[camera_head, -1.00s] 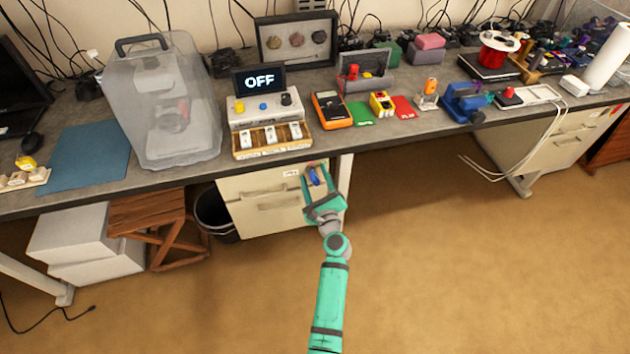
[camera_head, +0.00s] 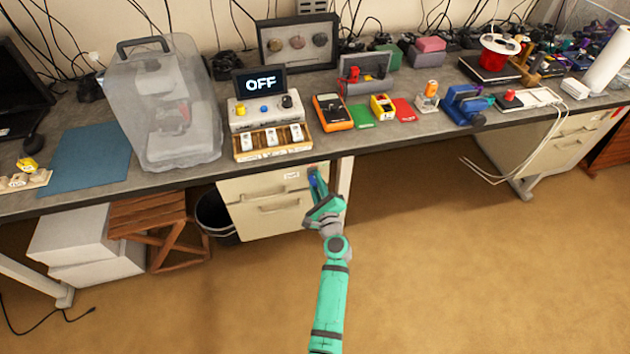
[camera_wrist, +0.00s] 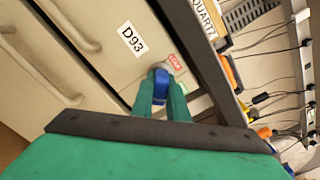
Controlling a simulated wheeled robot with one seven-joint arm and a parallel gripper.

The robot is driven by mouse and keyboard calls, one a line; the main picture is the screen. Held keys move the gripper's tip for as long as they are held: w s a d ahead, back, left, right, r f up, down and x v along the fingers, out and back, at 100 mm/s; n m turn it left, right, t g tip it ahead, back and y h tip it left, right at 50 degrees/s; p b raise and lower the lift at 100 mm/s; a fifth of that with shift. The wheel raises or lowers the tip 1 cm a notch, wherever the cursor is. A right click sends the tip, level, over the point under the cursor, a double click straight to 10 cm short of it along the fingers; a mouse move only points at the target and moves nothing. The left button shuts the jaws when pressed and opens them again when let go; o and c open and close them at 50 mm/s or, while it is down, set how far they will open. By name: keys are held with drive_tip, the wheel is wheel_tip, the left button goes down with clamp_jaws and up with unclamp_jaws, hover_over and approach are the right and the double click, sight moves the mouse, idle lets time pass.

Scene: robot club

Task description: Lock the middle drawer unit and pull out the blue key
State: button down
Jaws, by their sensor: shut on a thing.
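The middle drawer unit (camera_head: 250,190) is a cream cabinet under the bench, with two handled drawers that look closed. The wrist view shows its front (camera_wrist: 95,75) with a "D93" label and a small red-marked label beside the lock. The blue key (camera_wrist: 161,84) sits at the lock at the upper right of the front. It also shows as a small blue spot in the head view (camera_head: 313,181). My gripper (camera_head: 315,187) is shut on the key's blue head, with its green fingers on either side. The fingers partly hide the key, and its shaft is not visible.
The bench edge and a pale table leg (camera_head: 343,185) stand close to the right of my gripper. A black bin (camera_head: 215,215) and a wooden stool (camera_head: 155,230) are to the left of the unit. The floor (camera_head: 450,240) to the right is clear.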

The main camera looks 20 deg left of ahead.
idle(0.3)
drive_tip(key=shift+a+n, duration=0.1)
drive_tip(key=shift+n, duration=1.7)
drive_tip(key=shift+n, duration=1.7)
drive_tip(key=shift+f, duration=0.1)
drive_tip(key=shift+n, duration=0.5)
drive_tip(key=shift+s, duration=0.1)
drive_tip(key=shift+v, duration=2.3)
